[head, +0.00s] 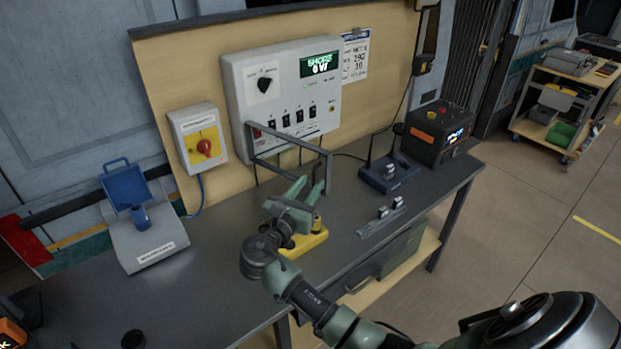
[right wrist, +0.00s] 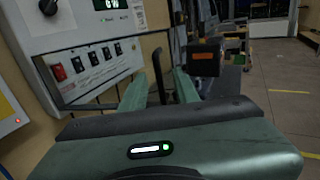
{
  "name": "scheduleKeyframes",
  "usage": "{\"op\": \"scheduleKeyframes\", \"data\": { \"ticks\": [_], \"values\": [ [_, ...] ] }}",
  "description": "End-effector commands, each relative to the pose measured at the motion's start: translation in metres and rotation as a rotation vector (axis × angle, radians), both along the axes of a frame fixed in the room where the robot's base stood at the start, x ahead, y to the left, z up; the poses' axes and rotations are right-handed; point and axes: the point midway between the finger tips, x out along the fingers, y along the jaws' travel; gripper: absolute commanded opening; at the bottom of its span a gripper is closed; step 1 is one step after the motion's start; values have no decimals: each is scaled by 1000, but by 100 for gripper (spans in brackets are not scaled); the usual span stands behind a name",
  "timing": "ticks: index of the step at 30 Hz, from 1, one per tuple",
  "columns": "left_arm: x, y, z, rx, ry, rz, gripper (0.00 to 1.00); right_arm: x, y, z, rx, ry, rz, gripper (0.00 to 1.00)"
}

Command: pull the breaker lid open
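The breaker lid (head: 290,157) is a thin grey frame standing out from the front of the grey breaker box (head: 285,85), around the row of dark switches. It also shows in the right wrist view (right wrist: 52,82), left of my fingers. My right gripper (head: 311,182) is at the lid's right end, its fingers pointing towards the box. In the right wrist view the fingers (right wrist: 159,84) are apart, with a dark upright bar showing between them and no clear contact. Whether that bar is part of the lid is hard to tell. My left gripper is not in view.
A yellow object (head: 306,242) lies on the dark bench below my right gripper. A box with a red knob (head: 204,148) is at left, beside a grey device with a blue flap (head: 125,188). A black unit (head: 440,133) and a blue device (head: 388,176) stand at right.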

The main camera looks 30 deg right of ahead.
Motion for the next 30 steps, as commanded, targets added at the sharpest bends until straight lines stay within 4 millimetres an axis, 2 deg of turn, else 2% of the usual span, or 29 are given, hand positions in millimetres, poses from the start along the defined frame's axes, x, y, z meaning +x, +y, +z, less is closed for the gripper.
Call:
{"op": "scheduleKeyframes", "data": {
  "ticks": [6,14,15,18,30],
  "values": [
    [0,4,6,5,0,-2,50,11,-16,0,1,0,1,31],
    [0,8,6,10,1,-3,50,12,-18,-1,3,-1,2,31],
    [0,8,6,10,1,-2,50,12,-18,-1,3,-1,2,25],
    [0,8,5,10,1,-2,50,12,-17,-1,3,-1,2,0],
    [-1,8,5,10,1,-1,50,11,-17,-1,3,-1,2,0]
  ]
}}
